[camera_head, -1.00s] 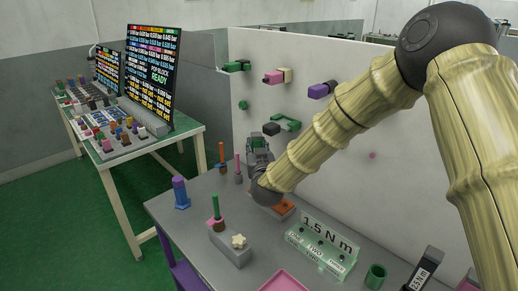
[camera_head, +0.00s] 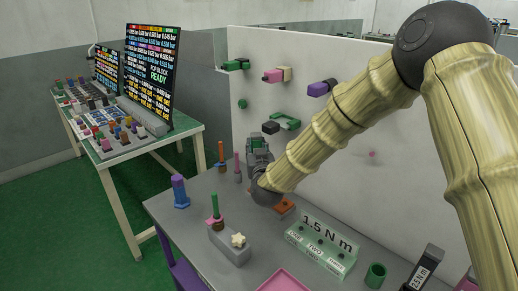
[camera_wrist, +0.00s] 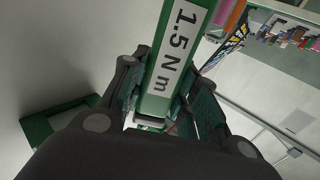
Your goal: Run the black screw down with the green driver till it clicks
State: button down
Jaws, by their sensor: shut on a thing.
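My gripper (camera_head: 258,150) is above the back of the grey bench, in front of the white wall panel. In the wrist view my gripper (camera_wrist: 163,98) is shut on the green driver (camera_wrist: 150,102), whose white label reads 1.5 N m. The driver's body runs up and out of the top of that view, so its end is hidden. In the head view only a bit of green shows between the dark fingers. I cannot make out the black screw for certain. A small dark block (camera_head: 270,128) is on the panel just right of my gripper.
A green frame (camera_head: 286,121) juts from the panel close to my gripper. A green cup (camera_head: 376,275) is at the front right.

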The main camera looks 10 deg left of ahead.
jog(key=shift+s+f+b, duration=0.1)
jog(key=shift+f+b, duration=0.55)
jog(key=shift+f, duration=0.45)
dwell(1.6)
jog(key=shift+r, duration=0.1)
